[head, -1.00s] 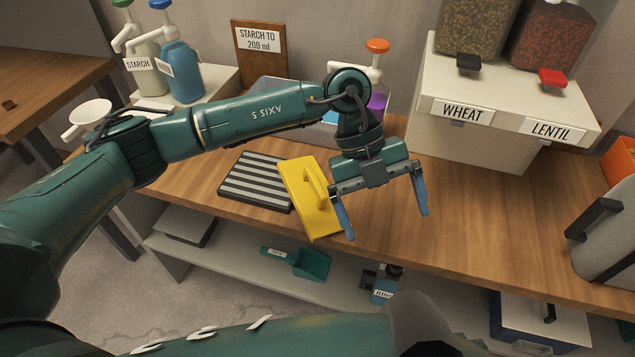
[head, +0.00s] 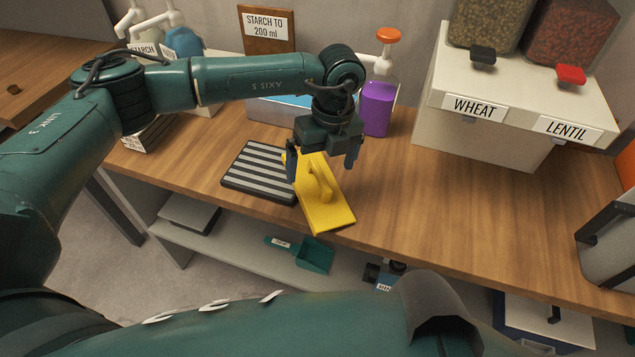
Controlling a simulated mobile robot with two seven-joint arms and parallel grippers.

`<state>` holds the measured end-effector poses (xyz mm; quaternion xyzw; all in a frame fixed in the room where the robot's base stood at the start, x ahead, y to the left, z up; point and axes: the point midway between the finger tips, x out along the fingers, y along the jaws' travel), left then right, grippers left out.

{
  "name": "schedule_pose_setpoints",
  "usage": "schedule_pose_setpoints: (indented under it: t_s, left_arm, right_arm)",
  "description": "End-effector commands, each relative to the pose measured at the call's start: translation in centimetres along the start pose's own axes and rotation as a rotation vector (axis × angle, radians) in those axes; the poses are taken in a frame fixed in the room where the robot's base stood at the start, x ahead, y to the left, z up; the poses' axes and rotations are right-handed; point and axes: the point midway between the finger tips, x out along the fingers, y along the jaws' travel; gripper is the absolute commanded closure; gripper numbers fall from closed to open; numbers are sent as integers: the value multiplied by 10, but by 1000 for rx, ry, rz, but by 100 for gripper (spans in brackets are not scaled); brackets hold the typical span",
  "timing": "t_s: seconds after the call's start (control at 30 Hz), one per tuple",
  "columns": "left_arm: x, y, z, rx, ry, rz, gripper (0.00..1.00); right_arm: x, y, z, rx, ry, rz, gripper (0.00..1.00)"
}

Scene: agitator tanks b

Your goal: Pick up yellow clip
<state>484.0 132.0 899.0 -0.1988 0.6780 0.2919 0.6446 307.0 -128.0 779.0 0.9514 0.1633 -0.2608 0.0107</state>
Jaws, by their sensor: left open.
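The yellow clip (head: 335,216) lies on the wooden counter, partly over or against the right edge of a striped mat; I cannot tell which. It is a flat yellow plate with a raised handle loop on top. My left gripper (head: 321,168) is open, its two blue fingers pointing down on either side of the clip's far end. The gripper hides that far end. I cannot tell whether the fingers touch it. My right gripper is not in view.
The grey striped mat (head: 258,172) lies left of the clip. A purple bottle (head: 378,105) with an orange pump stands behind. The dispenser box (head: 440,125) labelled WHEAT and LENTIL stands right. A green scoop (head: 314,255) lies on the shelf below. The counter right of the clip is clear.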

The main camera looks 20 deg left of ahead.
Motion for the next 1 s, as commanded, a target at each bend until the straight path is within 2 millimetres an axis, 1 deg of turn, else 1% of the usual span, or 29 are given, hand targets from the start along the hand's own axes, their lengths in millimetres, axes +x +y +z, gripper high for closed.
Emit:
schedule_pose_setpoints:
  t_s: [0.2, 0.3, 0.4, 0.57, 0.67, 1.0]
  left_arm:
    - [33, -2, -2, 0, 3, 4, 0]
    - [43, -2, -2, 1, 2, 1, 0]
    - [46, -2, -2, 2, 1, 1, 0]
    - [46, -3, -2, 2, 1, 1, 0]
    - [46, -3, -2, 2, 1, 1, 7]
    - [46, -3, -2, 2, 1, 0, 34]
  right_arm:
    - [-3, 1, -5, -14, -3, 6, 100]
    - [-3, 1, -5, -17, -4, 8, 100]
    - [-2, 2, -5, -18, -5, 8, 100]
    - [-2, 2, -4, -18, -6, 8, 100]
    - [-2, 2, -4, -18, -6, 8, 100]
    - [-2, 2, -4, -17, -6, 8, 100]
